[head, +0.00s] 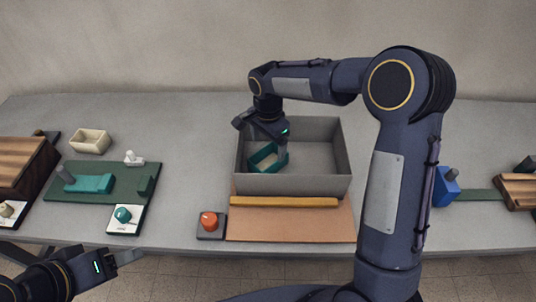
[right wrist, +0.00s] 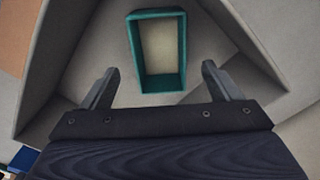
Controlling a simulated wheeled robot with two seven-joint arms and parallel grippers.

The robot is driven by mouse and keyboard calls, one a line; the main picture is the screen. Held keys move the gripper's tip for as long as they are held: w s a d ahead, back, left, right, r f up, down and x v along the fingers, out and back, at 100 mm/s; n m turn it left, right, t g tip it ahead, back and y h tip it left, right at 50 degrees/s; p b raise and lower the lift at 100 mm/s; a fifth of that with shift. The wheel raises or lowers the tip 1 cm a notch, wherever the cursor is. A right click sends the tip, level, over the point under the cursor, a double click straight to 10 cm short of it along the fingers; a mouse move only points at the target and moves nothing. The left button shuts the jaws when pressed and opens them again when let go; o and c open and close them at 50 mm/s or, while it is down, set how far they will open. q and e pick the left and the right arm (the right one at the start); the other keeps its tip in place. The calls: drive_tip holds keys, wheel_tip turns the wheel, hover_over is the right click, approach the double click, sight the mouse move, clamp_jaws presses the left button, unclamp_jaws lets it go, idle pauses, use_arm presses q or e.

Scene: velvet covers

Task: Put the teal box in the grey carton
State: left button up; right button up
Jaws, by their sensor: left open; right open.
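The grey carton (head: 318,180) stands open in the middle of the table, and its walls also show in the right wrist view (right wrist: 50,75). The teal box (head: 262,168) is an open-topped box with a pale inside, and it is inside the carton at its left end. In the right wrist view the teal box (right wrist: 136,60) lies just beyond the fingertips. My right gripper (right wrist: 160,82) is open over the carton, with no contact on the box visible. My left gripper (head: 128,257) is open and empty at the table's front edge, far left of the carton.
An orange mat (head: 290,224) with a yellow bar (head: 284,202) lies before the carton, beside a red knob (head: 209,221). A green mat (head: 100,198) with teal pieces and a cream box (head: 90,141) are left. A blue block (head: 446,190) stands right.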

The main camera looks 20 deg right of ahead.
drive_tip(key=s+d+r+n+t+y, duration=0.2)
drive_tip(key=s+d+r+n, duration=0.4)
drive_tip(key=s+r, duration=0.65)
drive_tip(key=s+f+n+t+y, duration=0.1)
drive_tip(key=s+f+n+t, duration=0.2)
drive_tip(key=s, duration=1.2)
drive_tip(key=shift+s+d+f+n+t+y, duration=0.15)
drive_tip(key=shift+s+n+t+y, duration=0.2)
drive_tip(key=shift+n, duration=0.45)
